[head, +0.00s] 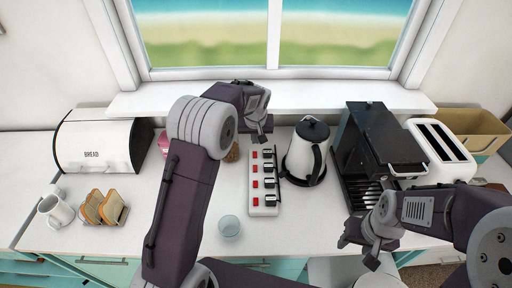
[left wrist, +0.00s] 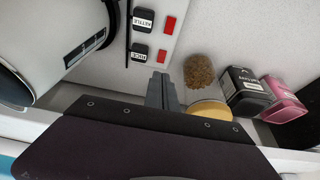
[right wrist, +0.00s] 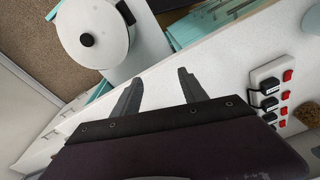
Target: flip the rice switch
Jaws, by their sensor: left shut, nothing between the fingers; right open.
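A white power strip (head: 264,208) with several red switches and black plugs lies on the counter, left of the kettle. My left gripper (head: 262,132) is shut and empty near the strip's far end. In the left wrist view its fingertips (left wrist: 163,78) are just below the rice switch; I cannot tell whether they touch. My right gripper (head: 368,246) is open and empty over the counter's front; its fingers (right wrist: 158,85) show apart.
The kettle (head: 301,158) stands close right of the strip, beside a black machine (head: 372,140) and a white toaster (head: 440,150). A glass (head: 229,228) stands front left of the strip. A black canister (left wrist: 245,92) and pink canister (left wrist: 287,100) stand near my left gripper.

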